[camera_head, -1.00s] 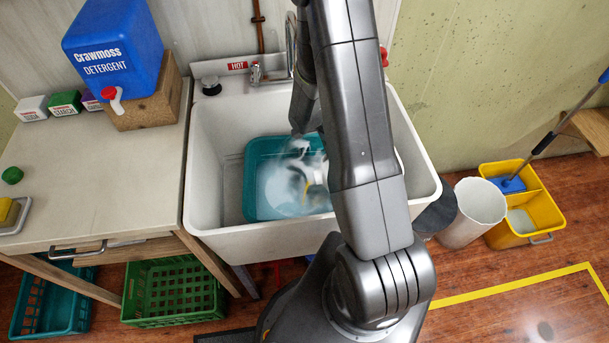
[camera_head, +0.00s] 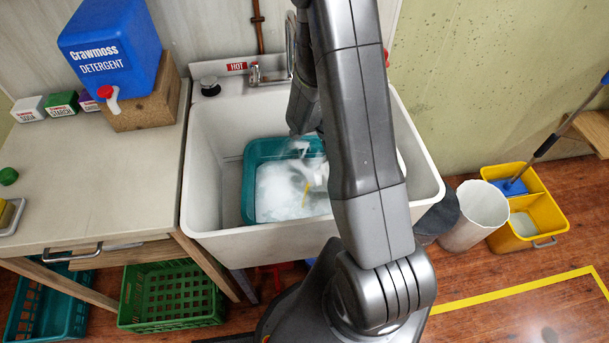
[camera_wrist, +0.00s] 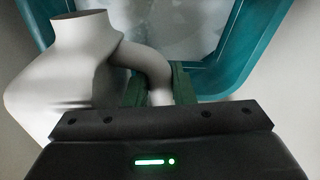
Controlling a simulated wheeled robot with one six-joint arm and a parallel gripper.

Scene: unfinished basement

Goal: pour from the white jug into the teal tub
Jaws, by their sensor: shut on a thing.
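The white jug (camera_wrist: 62,88) fills the left of the wrist view, its open mouth toward the top of the picture. My gripper (camera_wrist: 158,88) is shut on the jug's curved handle. The teal tub (camera_head: 249,190) stands inside the sink and holds pale, cloudy white contents; its rim also shows in the wrist view (camera_wrist: 262,62). In the head view a white shape, likely the jug (camera_head: 318,174), is over the tub's right part, partly hidden by my arm. The jug's exact tilt and any stream from it cannot be made out.
The white sink (camera_head: 212,145) surrounds the tub, with a faucet (camera_head: 256,74) behind. A counter (camera_head: 90,190) at the left bears a blue detergent container (camera_head: 115,45). A white bin (camera_head: 474,215) and yellow mop bucket (camera_head: 545,213) stand at the right.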

